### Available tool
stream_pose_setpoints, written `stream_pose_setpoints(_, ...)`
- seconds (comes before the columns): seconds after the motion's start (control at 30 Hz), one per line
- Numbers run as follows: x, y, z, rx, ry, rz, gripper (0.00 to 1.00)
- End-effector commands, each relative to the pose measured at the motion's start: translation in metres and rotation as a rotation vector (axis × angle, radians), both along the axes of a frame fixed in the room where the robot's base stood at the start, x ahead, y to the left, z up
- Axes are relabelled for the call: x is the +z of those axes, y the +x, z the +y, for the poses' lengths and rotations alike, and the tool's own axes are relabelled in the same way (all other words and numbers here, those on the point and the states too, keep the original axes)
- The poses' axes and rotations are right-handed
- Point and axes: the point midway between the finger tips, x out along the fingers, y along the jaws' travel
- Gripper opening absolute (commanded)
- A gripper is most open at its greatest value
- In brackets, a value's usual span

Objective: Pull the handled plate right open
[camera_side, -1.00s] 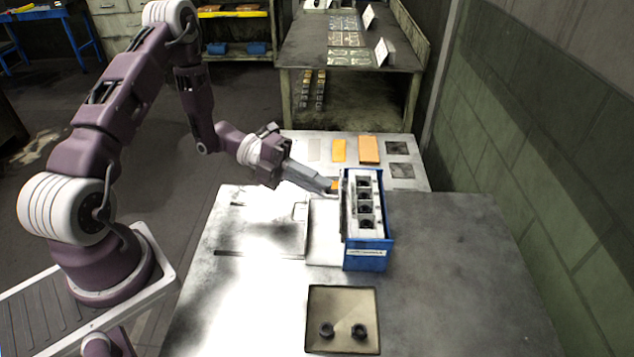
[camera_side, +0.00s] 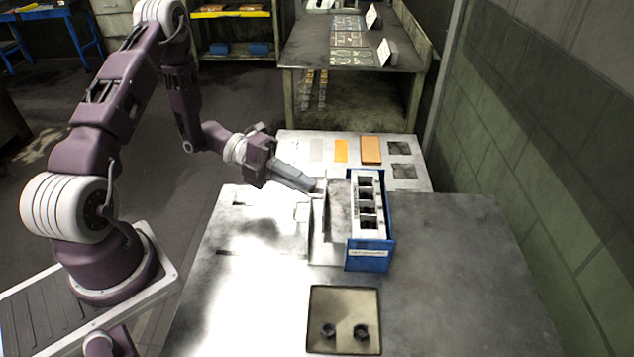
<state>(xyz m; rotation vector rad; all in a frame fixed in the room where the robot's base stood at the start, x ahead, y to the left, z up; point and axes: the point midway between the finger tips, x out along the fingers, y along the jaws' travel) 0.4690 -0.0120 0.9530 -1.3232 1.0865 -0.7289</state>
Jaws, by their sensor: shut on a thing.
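The bolt former is a blue box (camera_side: 368,258) with a white slotted top (camera_side: 368,205). Several dark openings run along that top. A grey handled plate (camera_side: 339,212) sticks out from the former's left side, with a clear stretch of it showing. My gripper (camera_side: 316,188) is at the plate's left end and is shut on its handle. The fingers hide most of the handle. The slot openings look hollow, but their insides are too small to make out.
A beige tray (camera_side: 343,300) with two black rings stands in front of the former. Orange blocks (camera_side: 371,150) lie on the plate behind. The grey table (camera_side: 460,270) is clear to the right, and its bright left part is free too.

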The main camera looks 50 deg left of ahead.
Motion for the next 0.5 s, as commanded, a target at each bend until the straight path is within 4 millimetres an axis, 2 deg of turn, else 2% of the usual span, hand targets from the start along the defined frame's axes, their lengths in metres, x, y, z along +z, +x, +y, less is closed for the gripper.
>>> stream_pose_setpoints(0.1,0.0003,-0.008,0.009,0.004,0.0,0.0,0.0)
stream_pose_setpoints(0.37,-0.0002,-0.0099,0.0103,0.003,0.001,0.001,0.0)
stream_pose_setpoints(0.4,-0.0002,-0.01,0.0104,0.003,0.001,0.002,0.1)
stream_pose_setpoints(0.5,-0.0003,-0.0099,0.0103,0.003,0.001,0.002,0.29)
